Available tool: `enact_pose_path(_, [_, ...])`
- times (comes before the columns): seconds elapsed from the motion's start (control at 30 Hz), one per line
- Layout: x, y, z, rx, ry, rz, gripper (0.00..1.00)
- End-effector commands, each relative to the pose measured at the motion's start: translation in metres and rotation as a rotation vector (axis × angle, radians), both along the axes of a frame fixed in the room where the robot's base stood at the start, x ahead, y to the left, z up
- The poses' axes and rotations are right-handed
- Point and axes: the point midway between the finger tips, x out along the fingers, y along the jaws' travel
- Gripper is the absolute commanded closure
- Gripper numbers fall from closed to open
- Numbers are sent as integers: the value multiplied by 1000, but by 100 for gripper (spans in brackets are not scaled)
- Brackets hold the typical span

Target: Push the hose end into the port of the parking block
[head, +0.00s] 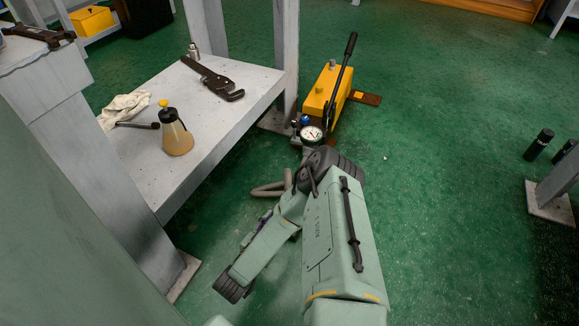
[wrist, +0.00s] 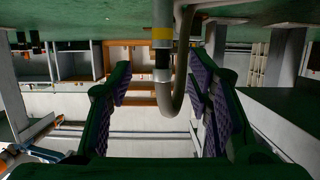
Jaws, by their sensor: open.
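The hose end shows in the wrist view as a grey metal fitting with a yellow band (wrist: 162,36) and a dark collar. The beige hose (wrist: 187,85) curves round in a loop beside it. My gripper (wrist: 158,85) is open, with its purple-padded fingers on either side of the fitting and hose, with a gap visible on the left. In the head view the hose (head: 268,190) loops low over the floor, and my arm mostly hides the gripper and the hose end. I cannot pick out the parking block or its port in either view.
A yellow hand pump (head: 325,90) with a black lever and a gauge (head: 311,134) stands on the green floor. A grey bench shelf (head: 220,130) at the left holds a wrench (head: 211,78), an oil can (head: 176,133) and a rag (head: 124,108). The floor at the right is mostly clear.

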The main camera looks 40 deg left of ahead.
Motion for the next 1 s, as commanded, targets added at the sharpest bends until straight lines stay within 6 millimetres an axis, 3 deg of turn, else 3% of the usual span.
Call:
enact_pose_path(0.2, [32,7,-13,1,2,-3,54])
enact_pose_path(0.43, [48,12,-21,0,4,-2,54])
enact_pose_path(0.7, [81,22,-37,1,4,-2,54])
enact_pose_path(1.0, [87,23,-37,0,5,0,54])
